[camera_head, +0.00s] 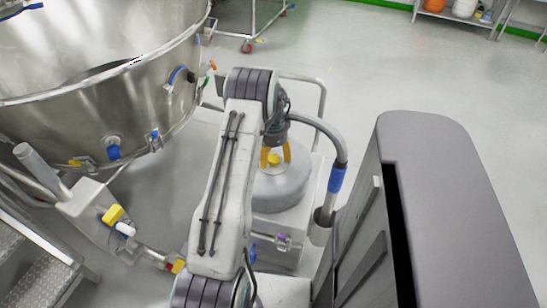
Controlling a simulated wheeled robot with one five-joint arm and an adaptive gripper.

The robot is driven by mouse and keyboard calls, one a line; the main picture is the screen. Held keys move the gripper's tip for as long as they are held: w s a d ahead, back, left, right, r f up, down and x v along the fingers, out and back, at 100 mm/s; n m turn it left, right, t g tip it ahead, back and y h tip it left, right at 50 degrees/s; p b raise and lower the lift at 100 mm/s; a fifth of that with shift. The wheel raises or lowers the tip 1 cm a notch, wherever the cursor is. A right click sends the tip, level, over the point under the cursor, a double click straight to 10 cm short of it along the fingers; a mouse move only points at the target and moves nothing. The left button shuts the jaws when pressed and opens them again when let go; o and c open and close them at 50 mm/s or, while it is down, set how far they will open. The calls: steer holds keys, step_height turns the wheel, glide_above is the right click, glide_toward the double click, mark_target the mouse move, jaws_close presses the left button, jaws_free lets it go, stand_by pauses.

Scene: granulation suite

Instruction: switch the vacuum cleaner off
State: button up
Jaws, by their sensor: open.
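The vacuum cleaner (285,191) stands on the floor at the middle of the view, with a rounded grey top on a pale body. A grey hose with a blue cuff (336,180) curves along its right side. A yellow knob (274,158) sits on its top. My gripper (274,163) hangs over the top with its two yellow-orange fingers apart, one on each side of the knob. I cannot tell whether the fingers touch it. My arm hides the left part of the cleaner.
A large steel vessel (120,100) with blue-handled fittings fills the upper left. Metal steps (45,275) stand at the lower left. A wheeled frame (250,20) and a shelf with containers (455,12) are at the back. The floor (400,75) at the upper right is clear.

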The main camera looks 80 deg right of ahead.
steer(key=shift+f, duration=0.25)
steer(key=c, duration=1.2)
